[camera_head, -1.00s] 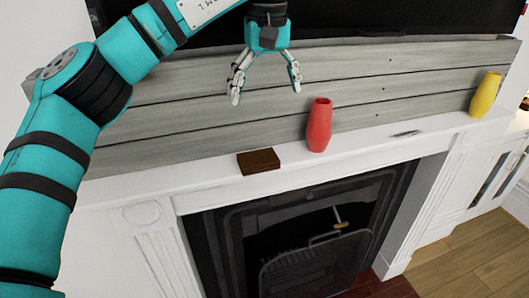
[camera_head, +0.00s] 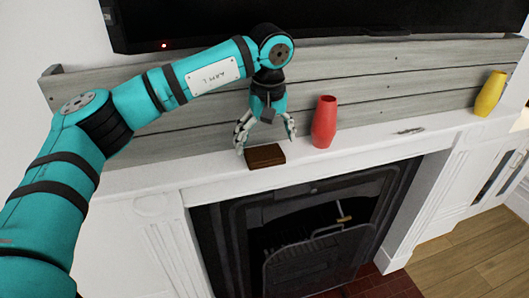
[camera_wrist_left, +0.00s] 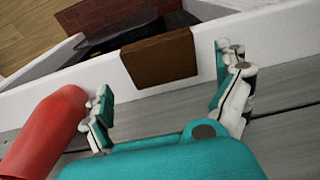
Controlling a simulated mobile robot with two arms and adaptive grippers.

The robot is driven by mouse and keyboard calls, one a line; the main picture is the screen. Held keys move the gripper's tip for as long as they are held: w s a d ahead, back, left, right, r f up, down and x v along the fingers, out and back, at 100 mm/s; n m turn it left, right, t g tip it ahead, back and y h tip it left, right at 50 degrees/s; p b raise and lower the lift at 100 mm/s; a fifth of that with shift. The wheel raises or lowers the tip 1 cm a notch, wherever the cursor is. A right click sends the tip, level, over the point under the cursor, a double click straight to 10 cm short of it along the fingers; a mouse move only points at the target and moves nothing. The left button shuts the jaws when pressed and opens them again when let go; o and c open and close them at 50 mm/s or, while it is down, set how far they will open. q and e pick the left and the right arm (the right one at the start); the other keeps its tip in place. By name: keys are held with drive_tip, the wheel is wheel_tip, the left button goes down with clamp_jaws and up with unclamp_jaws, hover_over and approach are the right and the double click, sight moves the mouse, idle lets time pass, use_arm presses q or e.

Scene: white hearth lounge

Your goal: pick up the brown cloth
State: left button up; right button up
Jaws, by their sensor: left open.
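The brown cloth (camera_head: 267,156) is a small, folded, dark brown block lying on the white mantel shelf, near its front edge. In the left wrist view the cloth (camera_wrist_left: 160,58) lies ahead of the fingers, between their lines. My left gripper (camera_head: 266,145) is open and empty, pointing down just above and behind the cloth. In the left wrist view its fingers (camera_wrist_left: 168,98) stand wide apart. I cannot tell whether any finger touches the cloth. My right gripper is not in view.
A red vase (camera_head: 324,122) stands on the shelf close to the right of my left gripper; it also shows in the left wrist view (camera_wrist_left: 45,130). A small grey item (camera_head: 408,131) and a yellow vase (camera_head: 490,94) are farther right. Grey planks (camera_head: 370,90) back the shelf; a fireplace (camera_head: 310,240) is below.

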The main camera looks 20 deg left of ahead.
sight(264, 152)
use_arm(q)
drive_tip(key=shift+a+f+p, duration=0.2)
drive_tip(key=shift+f+p, duration=0.15)
drive_tip(key=shift+f, duration=1.15)
drive_tip(key=shift+w+f, duration=0.1)
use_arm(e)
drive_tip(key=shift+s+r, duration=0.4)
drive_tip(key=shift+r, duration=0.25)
use_arm(q)
drive_tip(key=c, duration=1.1)
